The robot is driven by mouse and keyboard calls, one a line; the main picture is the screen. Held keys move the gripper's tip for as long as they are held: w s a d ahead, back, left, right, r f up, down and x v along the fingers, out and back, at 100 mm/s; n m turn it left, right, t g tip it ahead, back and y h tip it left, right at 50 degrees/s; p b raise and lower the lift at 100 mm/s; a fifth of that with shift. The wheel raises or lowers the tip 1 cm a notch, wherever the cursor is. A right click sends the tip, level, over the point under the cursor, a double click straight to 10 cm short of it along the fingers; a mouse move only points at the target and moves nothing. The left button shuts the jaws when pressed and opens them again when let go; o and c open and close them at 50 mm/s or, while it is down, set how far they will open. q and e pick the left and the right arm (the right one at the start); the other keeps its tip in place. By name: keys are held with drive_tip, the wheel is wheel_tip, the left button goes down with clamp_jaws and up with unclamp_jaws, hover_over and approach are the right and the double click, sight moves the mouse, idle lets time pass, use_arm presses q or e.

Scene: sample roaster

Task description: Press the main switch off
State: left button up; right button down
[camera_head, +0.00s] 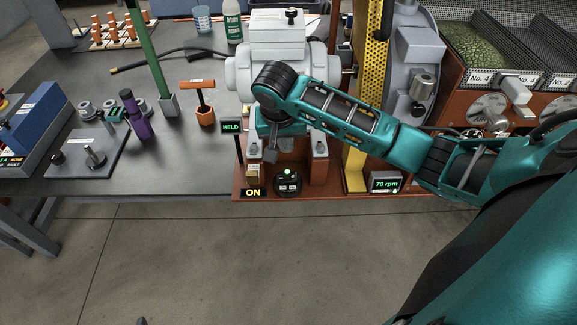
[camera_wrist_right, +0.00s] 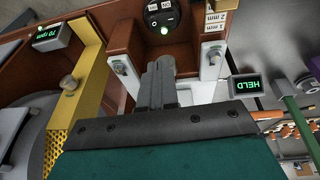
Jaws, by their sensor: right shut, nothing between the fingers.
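The main switch (camera_head: 287,184) is a round black unit with a lit green lamp, on the brown base at the front of the machine. A display (camera_head: 253,193) to its left reads ON. The switch also shows upside down at the top of the right wrist view (camera_wrist_right: 164,14), with its rocker and glowing lamp in sight. My right gripper (camera_head: 270,156) is shut and empty, behind and a little left of the switch in the head view. In the right wrist view its closed fingers (camera_wrist_right: 161,68) point toward the switch, with a visible gap. My left gripper is out of view.
A HELD display (camera_head: 231,126) stands on a post left of my gripper. A 70 rpm display (camera_head: 386,182) and a yellow perforated upright (camera_head: 372,95) are on the right. An orange-handled tool (camera_head: 204,105) stands on the dark table. The floor in front is clear.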

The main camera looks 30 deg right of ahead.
drive_tip(key=shift+f, duration=0.1)
drive_tip(key=b, duration=0.3)
approach(292, 174)
drive_tip(key=x, duration=0.5)
drive_tip(key=shift+w, duration=0.1)
drive_tip(key=shift+f, duration=0.55)
